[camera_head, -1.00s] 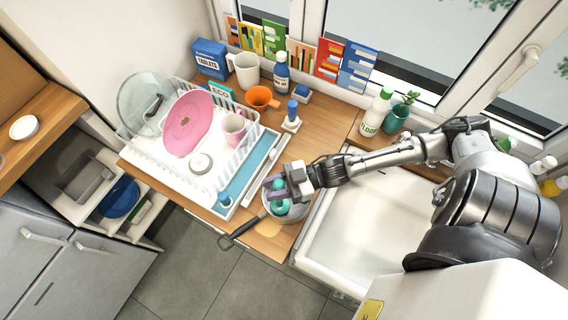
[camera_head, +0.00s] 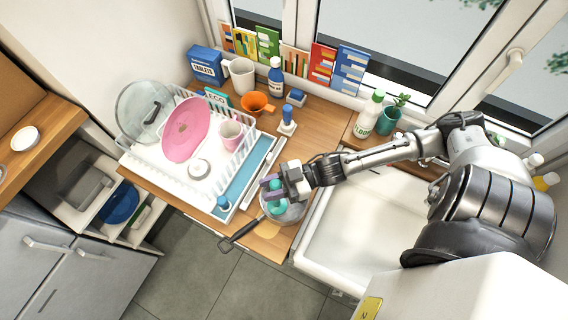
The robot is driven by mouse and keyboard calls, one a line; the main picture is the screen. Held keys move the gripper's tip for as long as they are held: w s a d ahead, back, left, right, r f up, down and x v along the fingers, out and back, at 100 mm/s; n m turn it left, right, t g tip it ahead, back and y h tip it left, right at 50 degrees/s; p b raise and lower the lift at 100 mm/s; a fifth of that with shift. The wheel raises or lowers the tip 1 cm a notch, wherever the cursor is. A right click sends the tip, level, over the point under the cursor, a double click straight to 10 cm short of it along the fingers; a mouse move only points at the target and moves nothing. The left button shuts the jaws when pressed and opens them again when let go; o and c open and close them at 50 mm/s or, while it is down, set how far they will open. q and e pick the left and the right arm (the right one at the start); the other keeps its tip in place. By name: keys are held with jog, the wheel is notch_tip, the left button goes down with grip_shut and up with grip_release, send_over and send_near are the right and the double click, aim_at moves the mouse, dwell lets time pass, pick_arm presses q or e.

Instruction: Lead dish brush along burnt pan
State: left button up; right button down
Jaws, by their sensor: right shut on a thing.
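The pan (camera_head: 296,213) is grey and round, and sits on the wooden counter beside the sink. Its dark handle (camera_head: 240,235) points down-left past the counter's front edge. My right gripper (camera_head: 271,188) is over the pan and shut on the teal dish brush (camera_head: 277,207). The brush's lower part is inside the pan's outline; whether it touches the pan's bottom I cannot tell. The gripper and brush hide much of the pan's inside, so burnt marks are not clear. My left gripper is not in view.
A white dish rack (camera_head: 185,182) with a pink plate (camera_head: 186,130) and a pink cup (camera_head: 230,131) stands left of the pan. The white sink (camera_head: 350,225) lies to the right. An orange mug (camera_head: 257,103) and bottles stand behind, near the window.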

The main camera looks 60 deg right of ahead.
notch_tip(320, 180, up, 7)
jog(key=p, duration=0.5)
jog(key=shift+f+p, duration=0.15)
jog(key=shift+p, duration=0.25)
